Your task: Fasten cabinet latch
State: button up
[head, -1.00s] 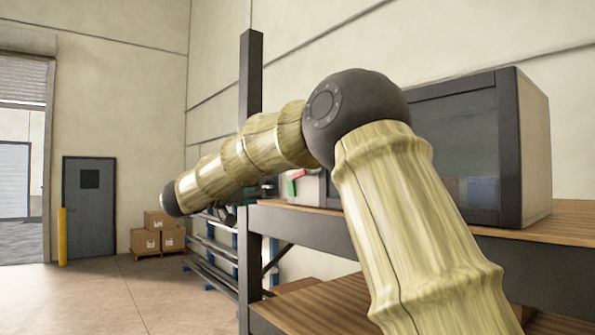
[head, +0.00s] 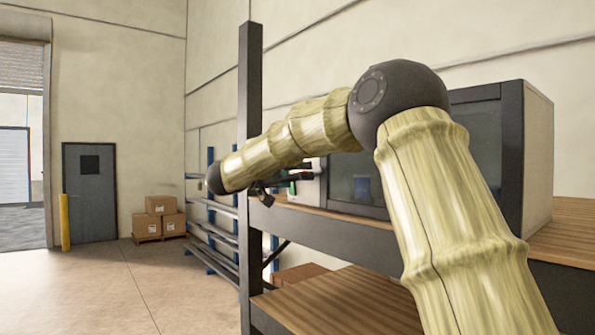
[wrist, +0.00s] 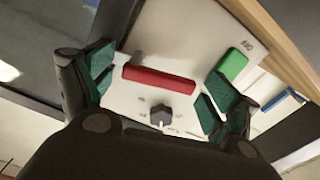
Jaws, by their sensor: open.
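The cabinet (head: 538,150), grey with a dark glass front, stands on the upper shelf. In the wrist view its white panel (wrist: 150,30) carries a red bar (wrist: 158,79), a green block (wrist: 232,64) and a small grey knob (wrist: 162,115). I cannot tell which of these, if any, is the latch. My gripper (wrist: 160,86) is open, its teal-padded fingers on either side of the red bar and apart from its ends. It holds nothing. In the head view my gripper is small and dark beside the panel, partly hidden by my arm.
A wooden-topped shelf (head: 350,300) lies below the cabinet. A dark upright post (head: 249,130) stands left of it, close to my arm. A blue piece (wrist: 280,101) lies right of the panel in the wrist view. Boxes (head: 160,222) stand far left; the floor there is clear.

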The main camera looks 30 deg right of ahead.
jog(key=shift+d, duration=0.4)
jog(key=shift+a, duration=0.1)
jog(key=c, duration=1)
jog(key=shift+c, duration=0.2)
jog(key=shift+b, duration=0.3)
jog(key=shift+m+b, duration=0.8)
jog(key=shift+r+m+b, duration=0.4)
jog(key=shift+m+b, duration=0.15)
jog(key=shift+m, duration=0.25)
